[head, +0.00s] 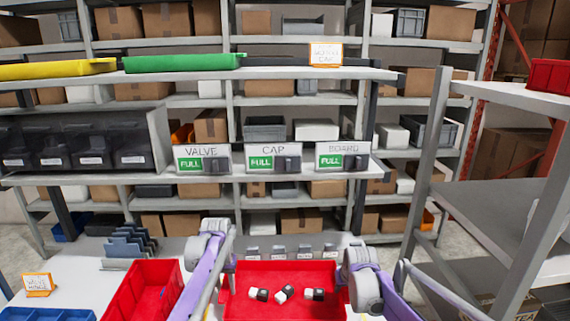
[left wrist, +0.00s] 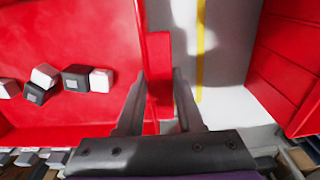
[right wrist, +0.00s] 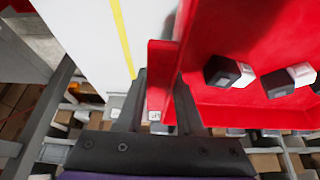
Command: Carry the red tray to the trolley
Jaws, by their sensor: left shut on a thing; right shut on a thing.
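The red tray (head: 242,288) is at the bottom middle of the head view, level, with 3 black-and-white parts (head: 284,293) inside. My left gripper (left wrist: 160,95) is shut on the tray's left side, on a red tab at its wall. My right gripper (right wrist: 160,95) is shut on the matching tab at the right side. In the head view my wrists partly hide both tray sides. I cannot tell whether the tray touches the table. A grey tiered frame, apparently the trolley (head: 490,205), stands at the right.
A second red container (head: 150,290) lies left of the tray, with a blue bin (head: 45,314) beyond it. A small red bin (head: 550,75) sits on the trolley's top shelf. VALVE, CAP and BOARD dispensers (head: 272,160) line the shelf ahead. The trolley's middle shelf (head: 495,208) looks clear.

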